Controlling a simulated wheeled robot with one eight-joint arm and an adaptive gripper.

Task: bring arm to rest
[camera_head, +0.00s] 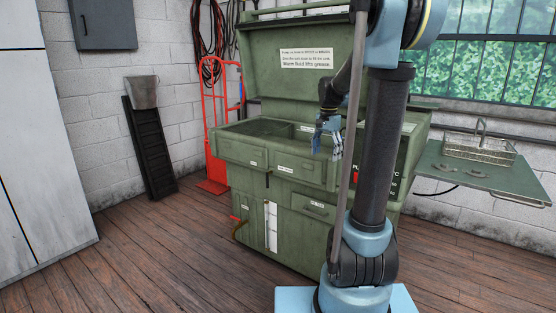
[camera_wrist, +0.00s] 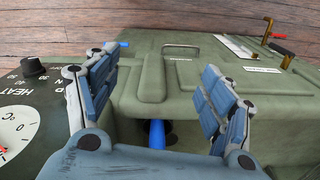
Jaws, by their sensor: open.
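My gripper (camera_head: 327,137) hangs in front of the green parts washer (camera_head: 280,215), near its open basin, in the head view. In the wrist view my gripper (camera_wrist: 158,95) has its two blue-grey fingers spread wide apart, with nothing held between them. Below the fingers the washer's green front shows, with a blue tube-like part (camera_wrist: 157,135) in a dark opening. My arm stands at right centre of the head view and hides part of the washer.
A side shelf (camera_head: 520,191) holds a wire basket (camera_head: 480,148) and small metal parts. A red hand truck (camera_head: 213,150) stands left of the washer. A black ramp-like panel (camera_head: 150,150) leans on the wall. The wooden floor (camera_head: 150,250) at front left is clear.

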